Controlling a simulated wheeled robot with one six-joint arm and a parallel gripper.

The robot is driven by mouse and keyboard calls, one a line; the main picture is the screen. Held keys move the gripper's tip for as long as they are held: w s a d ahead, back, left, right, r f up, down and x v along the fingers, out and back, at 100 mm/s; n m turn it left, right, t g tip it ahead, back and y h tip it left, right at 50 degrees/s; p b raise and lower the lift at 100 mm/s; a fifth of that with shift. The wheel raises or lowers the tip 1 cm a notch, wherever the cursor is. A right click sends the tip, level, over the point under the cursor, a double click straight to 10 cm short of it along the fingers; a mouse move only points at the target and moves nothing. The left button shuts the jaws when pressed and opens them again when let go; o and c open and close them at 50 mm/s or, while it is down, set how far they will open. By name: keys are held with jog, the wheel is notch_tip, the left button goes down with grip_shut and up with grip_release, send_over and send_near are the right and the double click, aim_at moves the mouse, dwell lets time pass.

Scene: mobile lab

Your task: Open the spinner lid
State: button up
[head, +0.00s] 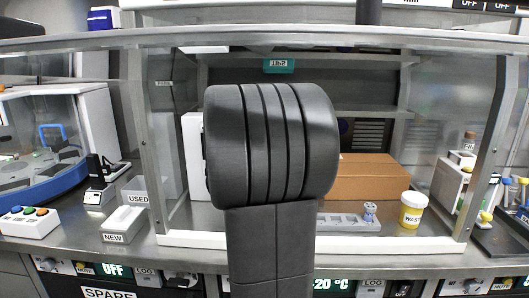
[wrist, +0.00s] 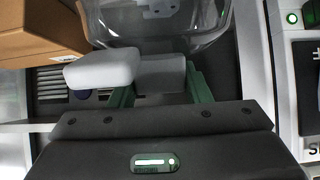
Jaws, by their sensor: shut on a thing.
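In the wrist view a clear, rounded lid (wrist: 155,25) lies at the top of the picture. A grey block (wrist: 160,73), which looks like its handle, sits below the lid's edge. My gripper (wrist: 160,88) has green fingers and is shut on this grey block. A white rounded piece (wrist: 100,70) lies just left of the block and partly in front of it. I cannot tell whether the lid is raised. In the head view my own arm fills the middle and hides the gripper and the spinner.
A brown box (head: 372,178) stands inside the hood, close by at the upper left of the wrist view (wrist: 35,28). A grey rack (head: 345,221) and a yellow-labelled waste jar (head: 411,212) stand right of my arm. Trays marked USED (head: 138,194) and NEW (head: 122,224) stand left.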

jog(key=shift+r, duration=0.2)
jog(key=o, duration=1.4)
jog(key=shift+f, duration=0.1)
jog(key=v, duration=0.7)
jog(key=shift+s+p, duration=0.15)
jog(key=shift+p, duration=0.25)
jog(key=b+x, duration=0.1)
jog(key=x, duration=0.6)
jog(key=shift+w+f, duration=0.2)
jog(key=shift+w, duration=0.05)
jog(key=shift+s+f, duration=0.2)
jog(key=shift+s, duration=0.35)
